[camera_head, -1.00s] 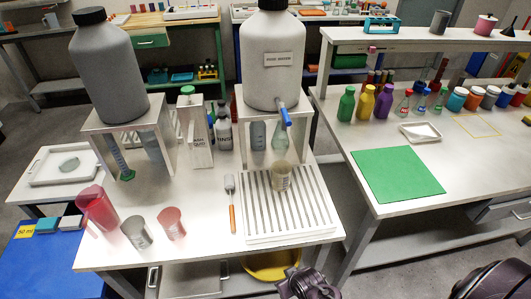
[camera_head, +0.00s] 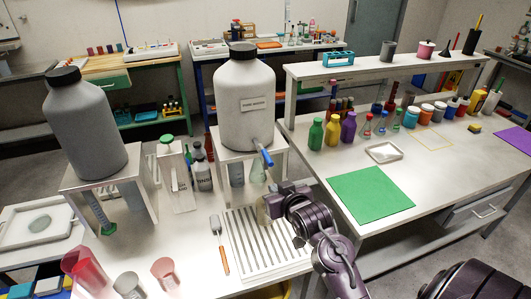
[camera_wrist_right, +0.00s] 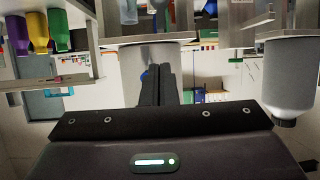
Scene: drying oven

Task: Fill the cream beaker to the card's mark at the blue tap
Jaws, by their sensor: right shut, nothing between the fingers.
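My left gripper is out of view. The card's mark is not readable.
A grey carboy (camera_head: 84,130) stands on a stand at left. A red jug (camera_head: 84,268), a grey beaker (camera_head: 129,285) and a pink beaker (camera_head: 165,272) are at front left. A brush with an orange handle (camera_head: 223,256) lies left of the tray. A green mat (camera_head: 370,194) lies on the right bench.

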